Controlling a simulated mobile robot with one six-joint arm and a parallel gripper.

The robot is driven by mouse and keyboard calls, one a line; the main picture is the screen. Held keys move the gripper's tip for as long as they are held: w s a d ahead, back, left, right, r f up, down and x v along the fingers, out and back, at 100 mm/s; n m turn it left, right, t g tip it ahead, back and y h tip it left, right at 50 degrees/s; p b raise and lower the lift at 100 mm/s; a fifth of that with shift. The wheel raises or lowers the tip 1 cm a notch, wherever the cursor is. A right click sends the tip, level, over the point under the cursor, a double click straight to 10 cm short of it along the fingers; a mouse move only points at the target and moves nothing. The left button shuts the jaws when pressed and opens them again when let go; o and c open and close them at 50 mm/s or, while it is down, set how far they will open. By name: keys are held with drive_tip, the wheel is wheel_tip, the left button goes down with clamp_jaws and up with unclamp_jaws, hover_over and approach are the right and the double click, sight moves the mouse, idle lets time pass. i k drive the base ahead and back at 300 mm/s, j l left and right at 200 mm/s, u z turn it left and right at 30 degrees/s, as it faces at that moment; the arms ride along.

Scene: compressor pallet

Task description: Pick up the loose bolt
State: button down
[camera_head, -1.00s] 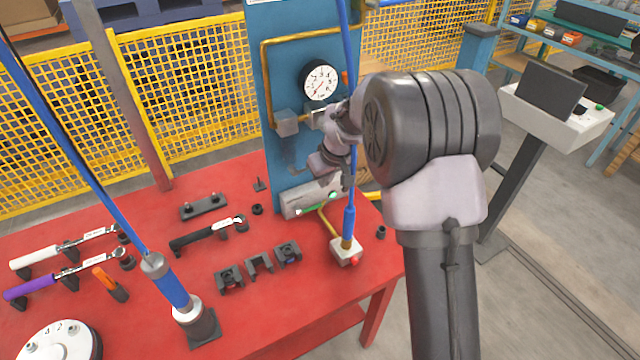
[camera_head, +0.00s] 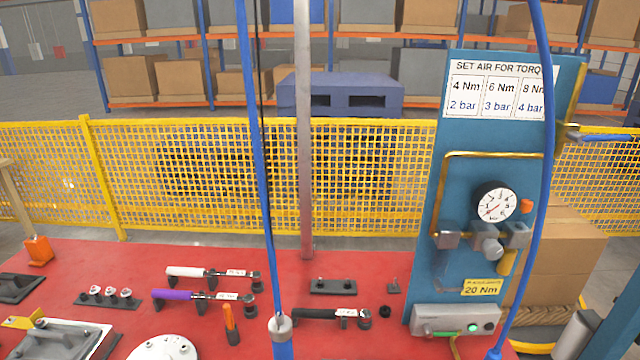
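I cannot tell for sure which piece is the loose bolt. Several small bolts (camera_head: 110,294) with pale heads stand in a row on a dark strip at the left of the red table (camera_head: 215,328). A small dark plate with an upright pin (camera_head: 394,287) sits near the foot of the blue panel. A small black socket-like piece (camera_head: 385,311) lies just in front of it. A dark plate with two pegs (camera_head: 333,286) is left of these. My gripper and arm are not in view.
White-handled (camera_head: 190,272), purple-handled (camera_head: 175,294) and black-handled (camera_head: 315,314) wrenches lie on the table. A blue panel (camera_head: 490,140) with a gauge (camera_head: 496,204) rises at right. A blue hose tool (camera_head: 281,325) hangs in front. A yellow mesh fence (camera_head: 230,175) stands behind.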

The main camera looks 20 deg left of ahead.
sight(41, 323)
drive_tip(key=u, duration=2.45)
